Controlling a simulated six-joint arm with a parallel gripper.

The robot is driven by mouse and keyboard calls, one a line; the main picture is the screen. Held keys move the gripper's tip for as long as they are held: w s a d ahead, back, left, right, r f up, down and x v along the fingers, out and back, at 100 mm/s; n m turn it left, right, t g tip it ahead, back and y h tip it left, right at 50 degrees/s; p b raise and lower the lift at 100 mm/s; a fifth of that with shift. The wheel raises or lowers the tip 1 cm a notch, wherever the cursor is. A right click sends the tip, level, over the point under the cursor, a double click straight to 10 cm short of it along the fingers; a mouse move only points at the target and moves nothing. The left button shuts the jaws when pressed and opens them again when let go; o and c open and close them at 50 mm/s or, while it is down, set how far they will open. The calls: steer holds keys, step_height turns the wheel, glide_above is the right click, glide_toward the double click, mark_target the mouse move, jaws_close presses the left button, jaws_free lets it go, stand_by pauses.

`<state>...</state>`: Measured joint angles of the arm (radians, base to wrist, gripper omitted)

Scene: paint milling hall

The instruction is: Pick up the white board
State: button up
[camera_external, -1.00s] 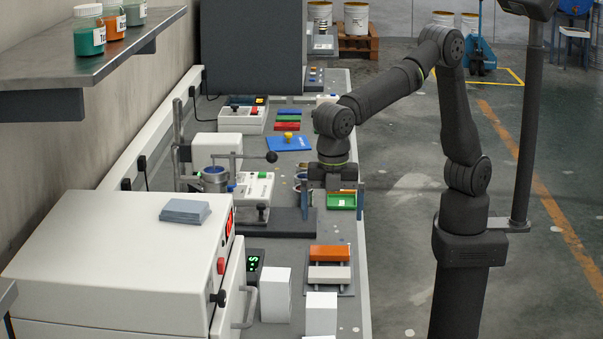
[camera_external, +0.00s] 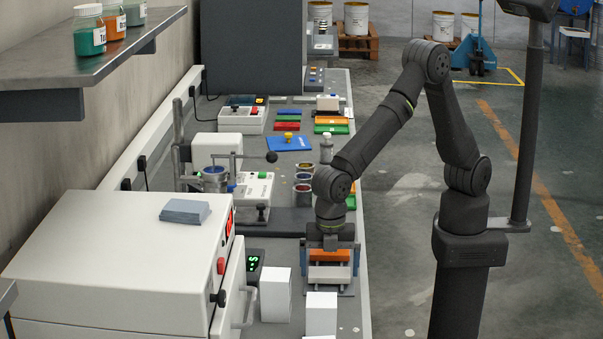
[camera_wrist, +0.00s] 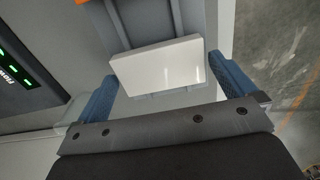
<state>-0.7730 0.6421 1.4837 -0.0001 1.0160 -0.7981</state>
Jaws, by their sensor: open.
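The white board (camera_external: 329,272) lies on a grey rack (camera_external: 345,291), beside an orange board (camera_external: 329,255) in the external view. In the wrist view the white board (camera_wrist: 158,65) is a plain white block, tilted slightly in the picture. My gripper (camera_external: 330,262) is above the rack, pointing down. In the wrist view, my gripper (camera_wrist: 161,72) is open, with one blue finger at either end of the white board and nothing held. A gap shows at the right finger; contact at the left cannot be told.
A white oven-like cabinet (camera_external: 120,255) stands at the left. Two white blocks (camera_external: 276,294) stand near the rack. A black display with green digits (camera_wrist: 22,72) is left of it. Cups (camera_external: 303,190) and a green tray (camera_external: 350,202) are behind my gripper. The bench's right edge is close.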

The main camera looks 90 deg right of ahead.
steer(key=shift+f, duration=0.2)
steer(key=c, duration=0.7)
steer(key=shift+r, duration=0.15)
